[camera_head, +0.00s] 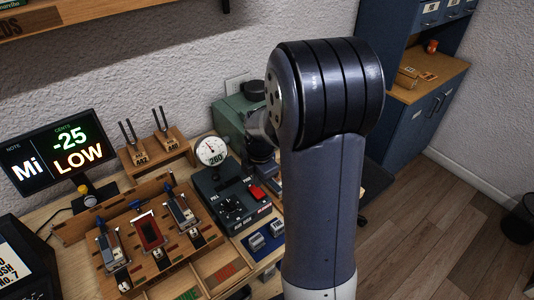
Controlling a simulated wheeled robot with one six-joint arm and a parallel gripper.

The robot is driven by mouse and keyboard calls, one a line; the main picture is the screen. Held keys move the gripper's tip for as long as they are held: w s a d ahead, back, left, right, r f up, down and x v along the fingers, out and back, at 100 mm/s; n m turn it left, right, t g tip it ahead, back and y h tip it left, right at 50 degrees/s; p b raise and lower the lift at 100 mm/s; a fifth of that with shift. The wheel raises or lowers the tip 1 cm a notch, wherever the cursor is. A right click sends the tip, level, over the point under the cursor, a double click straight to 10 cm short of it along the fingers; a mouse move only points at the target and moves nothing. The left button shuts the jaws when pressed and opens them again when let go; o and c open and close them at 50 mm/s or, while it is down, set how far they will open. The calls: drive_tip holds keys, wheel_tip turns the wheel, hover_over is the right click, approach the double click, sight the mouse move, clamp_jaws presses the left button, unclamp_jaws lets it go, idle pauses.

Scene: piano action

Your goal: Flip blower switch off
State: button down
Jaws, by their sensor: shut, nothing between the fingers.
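The dark green blower box (222,211) stands on the bench, with a round white gauge (211,151) reading 260 at its back. A red switch (257,192) sits on the right part of its top panel, beside several black knobs. Whether the switch is on or off is too small to tell. My gripper (266,176) is just behind and right of the red switch, at the end of my dark wrist. It is shut and empty. It is partly hidden by my large arm link, and I cannot tell whether its tips touch the box.
A wooden rack (148,238) with several metal reed parts lies left of the box. Two tuning forks (160,122) stand behind it, near a display (52,155) reading "Mi -25 LOW". Small grey blocks (256,241) sit in front. A blue cabinet (420,118) and open floor are at right.

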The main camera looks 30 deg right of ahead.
sight(260, 197)
wheel_tip(260, 197, up, 10)
drive_tip(key=s+b, duration=0.1)
drive_tip(key=b, duration=0.1)
drive_tip(key=shift+d+f, duration=0.1)
